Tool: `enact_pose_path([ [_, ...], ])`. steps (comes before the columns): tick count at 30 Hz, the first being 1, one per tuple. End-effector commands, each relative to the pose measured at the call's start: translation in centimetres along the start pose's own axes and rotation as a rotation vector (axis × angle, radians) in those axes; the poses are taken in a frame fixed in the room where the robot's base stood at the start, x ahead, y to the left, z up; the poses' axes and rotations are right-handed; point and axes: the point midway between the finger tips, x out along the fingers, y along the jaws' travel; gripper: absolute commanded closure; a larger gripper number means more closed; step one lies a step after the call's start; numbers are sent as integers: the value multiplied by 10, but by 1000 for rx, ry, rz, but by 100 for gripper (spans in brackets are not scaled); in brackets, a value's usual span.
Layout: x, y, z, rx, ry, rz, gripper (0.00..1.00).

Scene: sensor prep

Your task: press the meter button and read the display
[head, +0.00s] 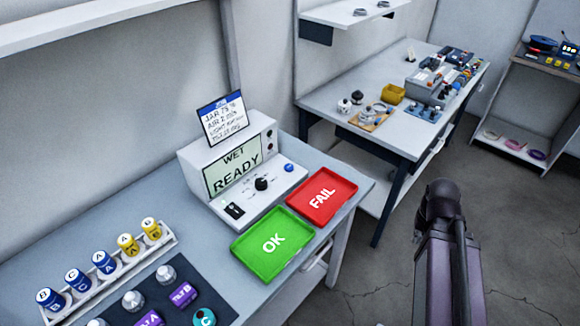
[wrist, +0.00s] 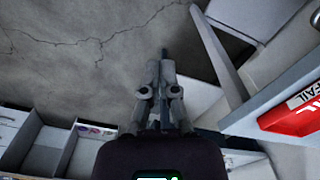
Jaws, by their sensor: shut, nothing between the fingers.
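The meter (head: 228,150) is a white box on the near bench. Its display (head: 232,166) reads "WET READY". A round blue button (head: 288,168) sits at the right of its front panel, with a black knob (head: 261,184) in the middle and a black rocker switch (head: 234,210) at the left. My gripper (wrist: 164,58) shows in the wrist view, shut and empty, over bare floor and apart from the bench. In the head view my arm stands to the right of the bench, clear of the meter; its gripper fingers cannot be made out there.
A green OK tray (head: 250,262) and a red FAIL tray (head: 345,186) lie before and beside the meter. A card (head: 222,118) stands on top of it. A rack (head: 160,243) of labelled jars and a dark mat (head: 203,290) with sensors lie front left. Another bench (head: 330,105) stands behind.

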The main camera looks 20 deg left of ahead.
Motion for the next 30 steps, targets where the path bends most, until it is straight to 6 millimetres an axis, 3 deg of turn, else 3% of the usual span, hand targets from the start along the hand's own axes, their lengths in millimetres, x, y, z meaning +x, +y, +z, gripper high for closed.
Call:
enact_pose_path([
  [8, -8, -30, -33, -197, 36, 72, 100],
  [14, -19, -70, -70, -457, 79, 173, 100],
  [23, -40, -153, -123, -890, 141, 353, 100],
  [30, -61, -234, -154, -1235, 180, 513, 100],
])
